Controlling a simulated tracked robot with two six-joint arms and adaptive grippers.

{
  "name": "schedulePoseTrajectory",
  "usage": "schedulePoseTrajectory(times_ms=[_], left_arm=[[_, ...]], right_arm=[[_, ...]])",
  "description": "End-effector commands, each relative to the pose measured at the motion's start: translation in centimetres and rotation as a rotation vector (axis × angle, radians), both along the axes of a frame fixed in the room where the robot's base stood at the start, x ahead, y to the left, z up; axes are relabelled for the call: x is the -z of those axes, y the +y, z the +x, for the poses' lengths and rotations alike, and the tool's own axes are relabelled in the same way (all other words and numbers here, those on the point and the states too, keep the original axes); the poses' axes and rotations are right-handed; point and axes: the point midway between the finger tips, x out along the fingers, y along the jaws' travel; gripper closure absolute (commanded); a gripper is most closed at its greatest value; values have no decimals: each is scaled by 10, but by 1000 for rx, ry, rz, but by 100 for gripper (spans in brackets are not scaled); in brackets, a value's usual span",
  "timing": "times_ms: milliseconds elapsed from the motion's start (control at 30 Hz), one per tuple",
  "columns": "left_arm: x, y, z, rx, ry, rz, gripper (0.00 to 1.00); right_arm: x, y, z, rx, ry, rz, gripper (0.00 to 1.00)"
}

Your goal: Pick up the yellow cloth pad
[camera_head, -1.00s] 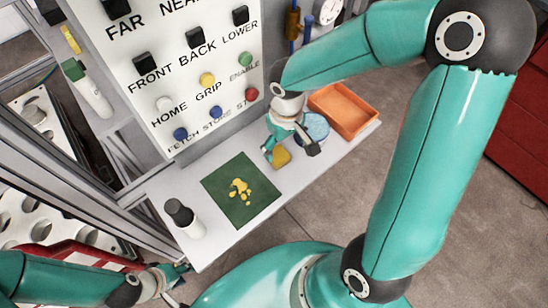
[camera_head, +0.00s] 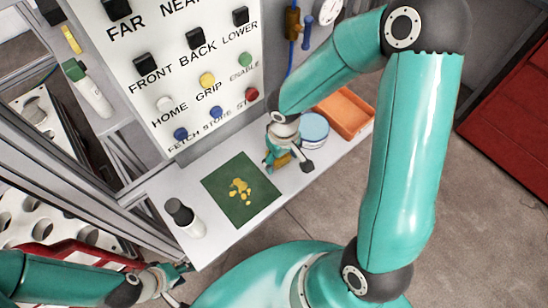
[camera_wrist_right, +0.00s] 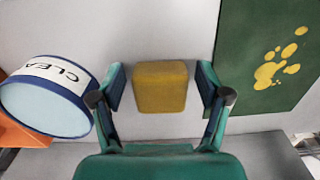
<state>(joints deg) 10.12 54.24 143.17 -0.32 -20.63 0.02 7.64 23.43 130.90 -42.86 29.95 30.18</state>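The yellow cloth pad (camera_wrist_right: 160,87) lies on the light shelf between the fingers of my right gripper (camera_wrist_right: 160,92) in the right wrist view. Gaps show on both sides of the pad, so the gripper is open around it and apart from it. In the head view the pad (camera_head: 282,160) is mostly hidden by the right gripper (camera_head: 288,165). My left gripper (camera_head: 182,272) is at the lower left, beside the shelf's near corner, small and partly cut up by shadow; its fingers are hard to make out.
A dark green mat (camera_head: 225,205) with yellow spots lies left of the pad. A round blue-white tub (camera_head: 314,128) marked "CLEA" and an orange tray (camera_head: 346,114) stand to the right. A dark-capped bottle (camera_head: 185,218) stands at the shelf's left end. The button panel (camera_head: 175,95) rises behind.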

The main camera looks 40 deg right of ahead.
Motion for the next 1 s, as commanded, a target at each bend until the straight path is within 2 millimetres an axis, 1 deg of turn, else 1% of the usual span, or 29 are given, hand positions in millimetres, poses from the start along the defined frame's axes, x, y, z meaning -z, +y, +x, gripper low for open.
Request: schedulePoseTrajectory(times_ms=[33, 233, 500, 667, 767, 867, 967, 1000], left_arm=[[0, 0, 0, 0, 0, 0, 60], [0, 0, 0, 0, 0, 0, 60], [0, 0, 0, 0, 0, 0, 60], [-1, 0, 0, 0, 0, 0, 60], [-3, 0, 0, 0, 0, 0, 60], [-5, 0, 0, 0, 0, 0, 60], [-6, 0, 0, 0, 0, 0, 60], [-7, 0, 0, 0, 0, 0, 60]], right_arm=[[0, 0, 0, 0, 0, 0, 39], [0, 0, 0, 0, 0, 0, 72], [-1, 0, 0, 0, -1, 0, 73], [-8, 0, 1, 1, -3, -2, 73], [-17, 0, 1, 0, -4, -2, 73], [-32, 0, 2, 0, -6, -1, 73], [-52, 0, 2, 2, -8, -2, 73], [-62, 0, 2, 0, -9, 0, 73]])
